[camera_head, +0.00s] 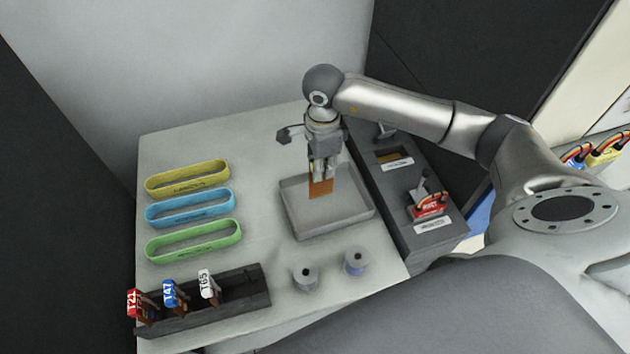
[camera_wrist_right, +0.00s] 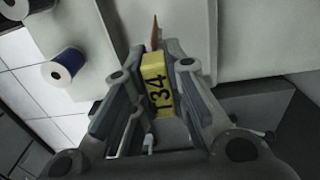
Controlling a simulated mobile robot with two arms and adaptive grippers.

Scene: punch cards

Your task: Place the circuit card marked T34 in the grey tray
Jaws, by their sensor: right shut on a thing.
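My right gripper (camera_head: 322,178) is shut on the circuit card (camera_head: 320,188), whose orange-brown board hangs down from the fingers over the grey tray (camera_head: 357,220). In the right wrist view my right gripper (camera_wrist_right: 160,85) grips the card by its yellow end (camera_wrist_right: 154,66), marked T34. The orange-brown board edge points away beyond the fingers. The card is upright in the head view; I cannot tell whether its lower edge touches the tray floor. The grey tray is otherwise empty where it shows. My left gripper is not in view.
Yellow (camera_head: 187,177), blue (camera_head: 190,208) and green (camera_head: 193,241) oval bins stand at the left. A dark rack (camera_head: 240,292) holds red, blue and white cards. Two spools (camera_head: 305,275) (camera_head: 355,262) stand before the tray. A dark console (camera_head: 405,200) with a red card stands right.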

